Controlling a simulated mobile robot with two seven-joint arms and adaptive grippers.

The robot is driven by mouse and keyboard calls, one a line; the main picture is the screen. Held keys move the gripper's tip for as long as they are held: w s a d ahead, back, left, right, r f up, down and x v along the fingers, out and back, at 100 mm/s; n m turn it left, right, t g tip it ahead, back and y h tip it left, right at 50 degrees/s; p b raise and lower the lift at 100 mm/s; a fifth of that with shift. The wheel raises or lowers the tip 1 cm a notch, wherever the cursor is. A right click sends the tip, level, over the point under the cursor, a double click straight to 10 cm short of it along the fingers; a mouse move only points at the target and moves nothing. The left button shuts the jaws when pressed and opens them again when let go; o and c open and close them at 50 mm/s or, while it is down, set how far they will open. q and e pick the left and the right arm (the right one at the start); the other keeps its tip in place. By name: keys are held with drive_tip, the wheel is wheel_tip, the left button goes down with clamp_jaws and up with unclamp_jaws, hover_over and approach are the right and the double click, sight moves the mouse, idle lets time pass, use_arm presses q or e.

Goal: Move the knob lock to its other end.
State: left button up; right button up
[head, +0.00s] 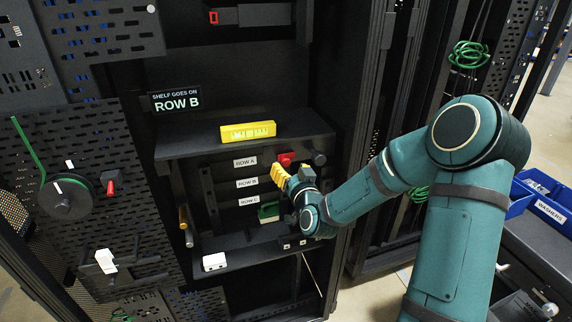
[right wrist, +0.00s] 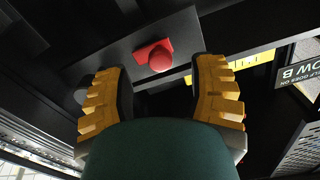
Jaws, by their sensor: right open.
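The knob lock, a red block with a round red knob (head: 286,159), sits on the black panel right of the ROW A label. In the right wrist view the red knob (right wrist: 160,60) shows ahead of the fingertips, between their lines. My right gripper (head: 279,176), with yellow ribbed fingers, is just below the knob in the head view. In the right wrist view the gripper (right wrist: 158,78) is open, with nothing between its fingers. It appears apart from the knob. My left gripper is not in view.
A yellow level (head: 247,131) lies on the shelf above the knob. A black round knob (head: 319,158) is right of the red one. Row labels (head: 247,183) line the panel. A white box (head: 214,262) sits on the lower ledge. Rack posts stand close on the right.

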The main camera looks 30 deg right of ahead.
sight(287, 164)
drive_tip(key=shift+x, duration=1.85)
drive_tip(key=shift+c, duration=0.4)
clamp_jaws()
